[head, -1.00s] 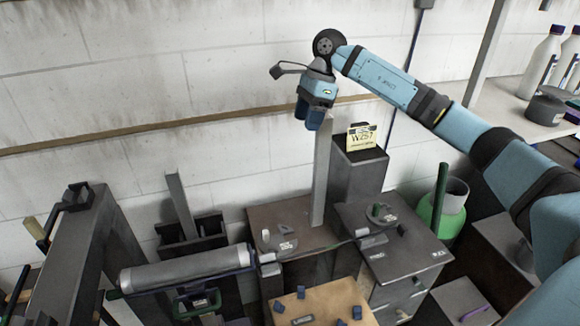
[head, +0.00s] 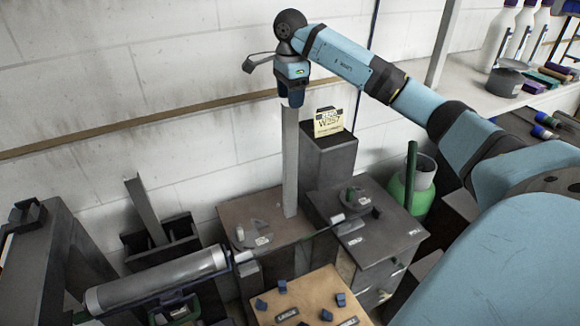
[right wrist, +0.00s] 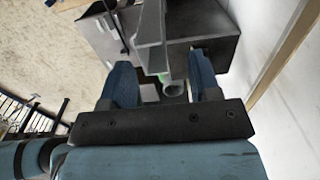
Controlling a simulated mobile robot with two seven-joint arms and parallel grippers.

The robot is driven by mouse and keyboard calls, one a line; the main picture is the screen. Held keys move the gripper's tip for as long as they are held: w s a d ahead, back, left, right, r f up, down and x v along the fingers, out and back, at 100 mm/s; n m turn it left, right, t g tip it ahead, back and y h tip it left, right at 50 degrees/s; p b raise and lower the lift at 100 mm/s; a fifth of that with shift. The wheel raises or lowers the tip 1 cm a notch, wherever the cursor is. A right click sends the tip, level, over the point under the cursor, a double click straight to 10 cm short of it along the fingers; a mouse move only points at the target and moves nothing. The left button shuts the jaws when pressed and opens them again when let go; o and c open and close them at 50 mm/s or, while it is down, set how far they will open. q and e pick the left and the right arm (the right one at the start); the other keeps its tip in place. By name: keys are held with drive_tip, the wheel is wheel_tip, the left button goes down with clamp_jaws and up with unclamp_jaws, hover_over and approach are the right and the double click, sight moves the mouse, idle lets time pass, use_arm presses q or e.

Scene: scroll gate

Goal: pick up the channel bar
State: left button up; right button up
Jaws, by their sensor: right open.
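The channel bar (head: 290,165) is a tall, pale grey bar standing upright on a brown-topped block near the wall. My right gripper (head: 291,98) is at its top end, pointing down, with blue fingers. In the right wrist view, the fingers (right wrist: 162,85) are apart and the bar (right wrist: 152,35) shows between them as a grey channel profile. I cannot tell whether either finger touches it. My left gripper is not in view.
A shorter grey bar (head: 145,212) leans in a dark holder. A dark pillar with a yellow sign (head: 328,121) stands close right of the channel bar. A green canister (head: 412,185) is farther right. A grey roller (head: 155,280) and a tan board (head: 310,300) lie in front.

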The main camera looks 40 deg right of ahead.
sight(290, 113)
drive_tip(key=f, duration=0.3)
drive_tip(key=f+p, duration=0.1)
drive_tip(key=shift+s+a+f, duration=0.2)
drive_tip(key=shift+s+a, duration=0.1)
drive_tip(key=shift+f, duration=0.35)
drive_tip(key=shift+c, duration=0.2)
clamp_jaws()
